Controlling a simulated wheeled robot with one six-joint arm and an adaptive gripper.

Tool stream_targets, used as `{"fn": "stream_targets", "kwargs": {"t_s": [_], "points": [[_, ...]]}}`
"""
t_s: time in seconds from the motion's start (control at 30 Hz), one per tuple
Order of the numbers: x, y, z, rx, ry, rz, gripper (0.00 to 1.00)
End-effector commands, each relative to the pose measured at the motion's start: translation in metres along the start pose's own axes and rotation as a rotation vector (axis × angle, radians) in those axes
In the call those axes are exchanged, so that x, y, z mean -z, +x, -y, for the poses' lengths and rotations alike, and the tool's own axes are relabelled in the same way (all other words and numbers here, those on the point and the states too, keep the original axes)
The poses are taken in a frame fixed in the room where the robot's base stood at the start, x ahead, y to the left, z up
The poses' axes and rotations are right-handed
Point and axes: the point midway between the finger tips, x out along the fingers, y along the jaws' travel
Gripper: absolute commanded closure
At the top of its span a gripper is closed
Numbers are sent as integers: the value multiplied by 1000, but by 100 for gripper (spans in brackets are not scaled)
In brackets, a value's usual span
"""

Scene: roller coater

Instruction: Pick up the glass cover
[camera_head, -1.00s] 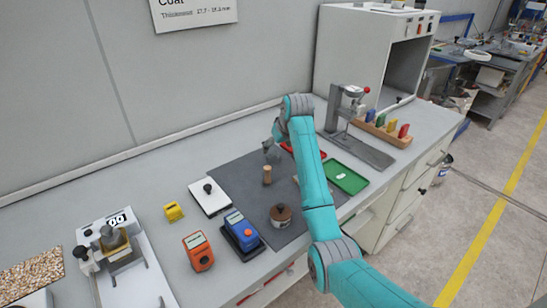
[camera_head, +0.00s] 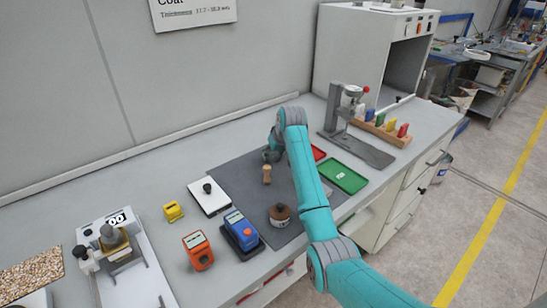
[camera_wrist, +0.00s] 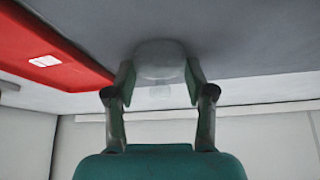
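The glass cover (camera_wrist: 160,60) is a clear, rounded piece in the wrist view, against the dark grey mat (camera_wrist: 225,45). My gripper (camera_wrist: 160,78) has one finger on each side of it, spread about as wide as the glass. I cannot tell whether the fingers press on it or stand just clear. In the head view my gripper (camera_head: 271,155) is low over the back of the mat, behind a small wooden-topped piece (camera_head: 267,174). The glass cover cannot be made out there.
A red tray (camera_head: 318,153) and a green tray (camera_head: 344,177) lie to the right, partly beside my arm. A brown-lidded pot (camera_head: 280,215), a blue device (camera_head: 241,230) and a white plate with a black knob (camera_head: 209,197) stand in front and left. A grey stand (camera_head: 335,115) is at right.

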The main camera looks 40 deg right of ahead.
Motion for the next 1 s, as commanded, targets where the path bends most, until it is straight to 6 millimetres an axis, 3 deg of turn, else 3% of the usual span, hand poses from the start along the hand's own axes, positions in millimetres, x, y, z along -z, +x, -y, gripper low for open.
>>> {"fn": "stream_targets", "kwargs": {"t_s": [0.37,0.8,1.0], "points": [[2,-3,0,0,0,-1,80],[38,-66,0,0,-1,-3,80],[48,-84,0,0,0,-1,80]]}}
